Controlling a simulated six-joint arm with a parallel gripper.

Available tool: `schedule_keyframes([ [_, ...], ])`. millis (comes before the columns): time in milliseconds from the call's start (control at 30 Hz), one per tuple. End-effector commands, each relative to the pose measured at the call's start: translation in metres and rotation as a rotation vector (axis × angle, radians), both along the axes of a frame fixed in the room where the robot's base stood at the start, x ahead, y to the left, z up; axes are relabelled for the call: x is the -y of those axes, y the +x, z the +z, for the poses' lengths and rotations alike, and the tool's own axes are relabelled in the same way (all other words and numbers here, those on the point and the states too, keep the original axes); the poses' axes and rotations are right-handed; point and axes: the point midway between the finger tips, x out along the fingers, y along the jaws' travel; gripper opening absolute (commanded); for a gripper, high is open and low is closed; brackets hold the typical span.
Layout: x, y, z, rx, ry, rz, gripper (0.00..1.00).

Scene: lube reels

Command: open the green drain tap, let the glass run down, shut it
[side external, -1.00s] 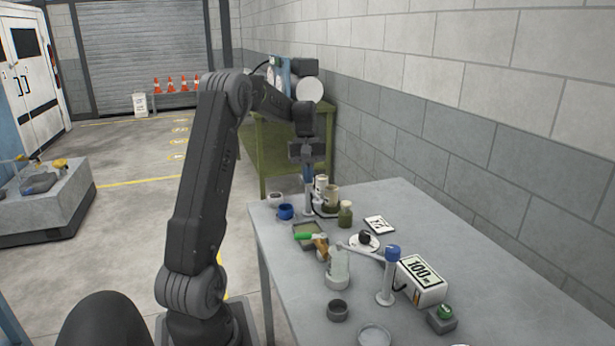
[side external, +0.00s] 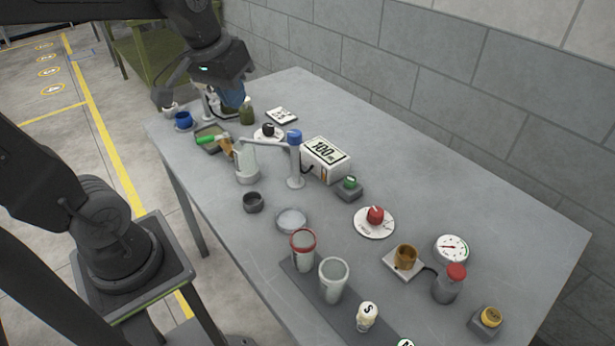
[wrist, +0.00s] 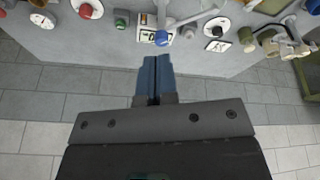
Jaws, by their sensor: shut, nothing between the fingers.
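The green drain tap (side external: 207,139) is a green handle on a brass-coloured body, beside the foot of the glass. The handle lies roughly level and points left, over an olive tray (side external: 203,130). The clear upright glass (side external: 247,158) stands on a pale round base; its liquid level is too faint to read. My gripper (side external: 233,102) is shut and empty, its blue fingers pointing down at the table's far end, beyond the tap and apart from it. In the wrist view the shut blue fingers (wrist: 154,60) show with nothing between them. I cannot make out the tap there.
A stand with a blue cap (side external: 294,137) reaches an arm over the glass. A 100 display box (side external: 325,157) and a green button (side external: 350,183) are to its right.

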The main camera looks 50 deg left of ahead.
Motion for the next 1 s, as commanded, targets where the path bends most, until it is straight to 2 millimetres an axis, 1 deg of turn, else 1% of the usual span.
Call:
schedule_keyframes([
  [33,0.019,-0.015,-0.001,0.038,0.023,-0.082,0.00],
  [100,0.036,-0.032,-0.005,0.081,0.047,-0.177,0.00],
  [200,0.053,-0.051,-0.012,0.130,0.073,-0.280,0.00],
  [300,0.062,-0.063,-0.017,0.160,0.088,-0.342,0.00],
  [400,0.066,-0.067,-0.019,0.174,0.095,-0.370,0.00],
  [500,0.066,-0.067,-0.020,0.173,0.095,-0.371,0.00],
  [567,0.063,-0.064,-0.018,0.164,0.092,-0.353,0.00],
  [667,0.050,-0.049,-0.013,0.123,0.077,-0.278,0.00],
  [767,0.025,-0.023,-0.005,0.057,0.047,-0.146,0.00],
  [867,-0.012,0.005,-0.001,-0.021,0.005,0.014,0.00],
  [900,-0.029,0.016,-0.001,-0.050,-0.014,0.080,0.00],
  [967,-0.056,0.030,-0.002,-0.093,-0.045,0.177,0.00],
  [1000,-0.075,0.037,-0.005,-0.120,-0.065,0.241,0.00],
])
